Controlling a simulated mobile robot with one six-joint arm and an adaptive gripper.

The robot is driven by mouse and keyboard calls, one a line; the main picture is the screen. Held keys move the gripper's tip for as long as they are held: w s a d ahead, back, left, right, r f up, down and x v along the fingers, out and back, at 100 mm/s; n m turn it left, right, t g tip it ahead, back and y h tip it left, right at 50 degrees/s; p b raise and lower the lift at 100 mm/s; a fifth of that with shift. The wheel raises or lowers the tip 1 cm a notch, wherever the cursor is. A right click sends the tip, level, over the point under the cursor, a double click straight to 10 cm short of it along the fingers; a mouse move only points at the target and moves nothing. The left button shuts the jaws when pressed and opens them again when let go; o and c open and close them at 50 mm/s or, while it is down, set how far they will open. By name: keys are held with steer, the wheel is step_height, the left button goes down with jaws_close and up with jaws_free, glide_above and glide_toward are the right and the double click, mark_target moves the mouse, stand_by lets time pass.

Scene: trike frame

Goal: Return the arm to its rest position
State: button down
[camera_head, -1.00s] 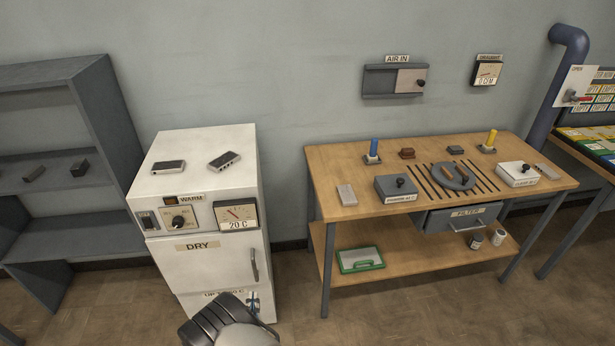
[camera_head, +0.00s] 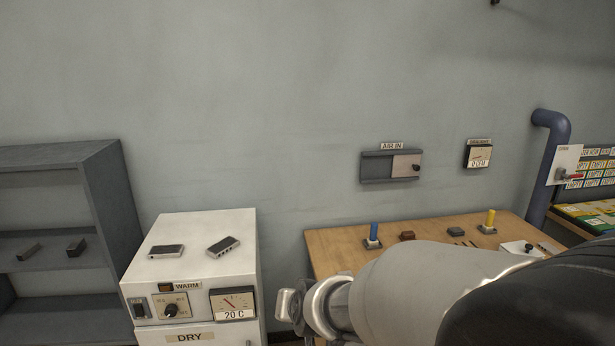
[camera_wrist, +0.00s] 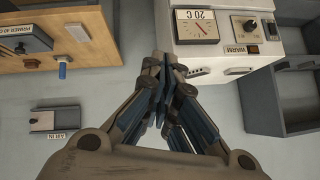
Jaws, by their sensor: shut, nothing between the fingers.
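My gripper (camera_wrist: 160,78) shows in the wrist view, its fingers together with nothing between them. In that view it points toward the white drying cabinet (camera_wrist: 188,48), which appears upside down, and I see no contact. In the head view my arm (camera_head: 400,290) reaches in from the lower right, across the front of the wooden workbench. Its far end (camera_head: 300,305) is beside the cabinet (camera_head: 232,262); the fingers cannot be made out there.
Two small dark-and-silver blocks (camera_head: 222,246) lie on the cabinet top. A grey shelf (camera_head: 105,200) stands at left with two dark blocks. The workbench (camera_head: 325,245) holds a blue peg (camera_head: 374,231) and a yellow peg (camera_head: 490,218). An AIR IN slide (camera_head: 377,167) is on the wall.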

steer(key=s+d+r+g+h, duration=0.1)
steer(key=s+d+r, duration=0.1)
steer(key=s+d, duration=0.4)
steer(key=s+d+r+g+h, duration=0.1)
steer(key=s+d, duration=0.4)
steer(key=s, duration=0.8)
steer(key=s+d+r+g+h, duration=0.1)
steer(key=s+d+r, duration=0.1)
steer(key=s+d, duration=0.4)
steer(key=s, duration=0.4)
steer(key=shift+d+r+g, duration=0.35)
steer(key=shift+g, duration=0.05)
